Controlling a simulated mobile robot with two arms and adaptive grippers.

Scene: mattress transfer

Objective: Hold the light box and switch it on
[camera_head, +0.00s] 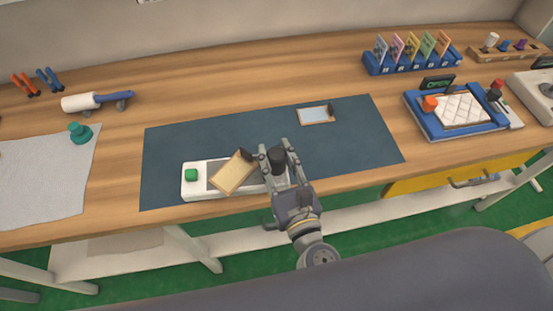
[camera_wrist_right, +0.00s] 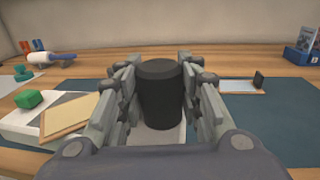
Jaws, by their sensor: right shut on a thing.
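The light box (camera_head: 200,190) is a long white box near the front edge of the dark mat. A green button (camera_head: 191,174) sits on its left end; the button also shows in the wrist view (camera_wrist_right: 28,98). My right gripper (camera_head: 272,157) is shut on an upright black knob (camera_wrist_right: 160,92) at the right part of the box. A wood-framed panel (camera_head: 234,173) lies slantwise over the box's middle, just left of the gripper, and hides part of its grey top. The gripper hides much of the box's right end. My left gripper is not in view.
The dark mat (camera_head: 165,145) has free room behind the box. A small framed panel (camera_head: 316,115) lies farther back on it. A blue tray (camera_head: 440,130) stands to the right, with a blue card rack (camera_head: 412,68) behind. A white roller (camera_head: 85,101) and cloth (camera_head: 40,180) lie left.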

